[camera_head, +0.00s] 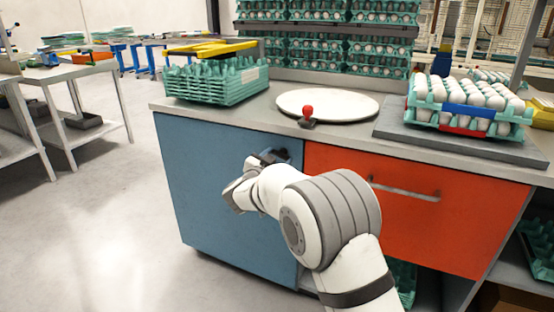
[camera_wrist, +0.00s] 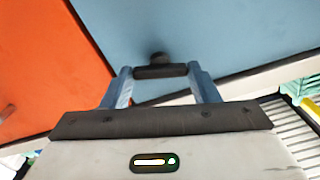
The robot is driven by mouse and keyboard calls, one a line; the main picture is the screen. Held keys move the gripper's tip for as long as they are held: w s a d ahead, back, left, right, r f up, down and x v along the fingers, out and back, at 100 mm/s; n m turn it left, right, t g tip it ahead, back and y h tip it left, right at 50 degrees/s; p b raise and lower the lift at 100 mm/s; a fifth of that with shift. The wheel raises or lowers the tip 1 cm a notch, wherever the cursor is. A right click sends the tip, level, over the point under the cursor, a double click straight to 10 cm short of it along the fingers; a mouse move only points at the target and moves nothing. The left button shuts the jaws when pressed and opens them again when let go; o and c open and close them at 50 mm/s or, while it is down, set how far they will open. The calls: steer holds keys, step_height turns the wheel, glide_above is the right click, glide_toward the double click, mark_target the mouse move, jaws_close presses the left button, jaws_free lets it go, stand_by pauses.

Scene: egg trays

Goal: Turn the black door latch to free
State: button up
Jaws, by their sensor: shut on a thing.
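The black door latch (camera_wrist: 160,71) is a short dark bar with a round dark part (camera_wrist: 159,58) behind it, on the blue door (camera_wrist: 205,35). In the wrist view the bar lies crosswise between the two blue-grey fingers of my gripper (camera_wrist: 160,76), which is shut on it. In the head view my gripper (camera_head: 275,157) is at the upper right part of the blue door (camera_head: 215,190), close to the door's edge by the red drawer. There my wrist and arm hide part of the door, and the latch shows only as a small dark patch.
The red drawer front (camera_head: 420,215) with its bar handle (camera_head: 405,190) is just right of the door. On the counter above stand a red-knobbed lever (camera_head: 308,112), a white round plate (camera_head: 335,103), green trays (camera_head: 215,82) and stacked eggs (camera_head: 465,105).

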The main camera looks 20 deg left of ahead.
steer(key=shift+r+n+p, duration=0.3)
steer(key=shift+p, duration=0.8)
steer(key=n+p, duration=0.1)
steer(key=p, duration=0.1)
steer(key=shift+p, duration=0.35)
steer(key=shift+n+p, duration=0.6)
steer(key=shift+p, duration=0.4)
steer(key=shift+f+n+p, duration=0.3)
steer(key=o, duration=1)
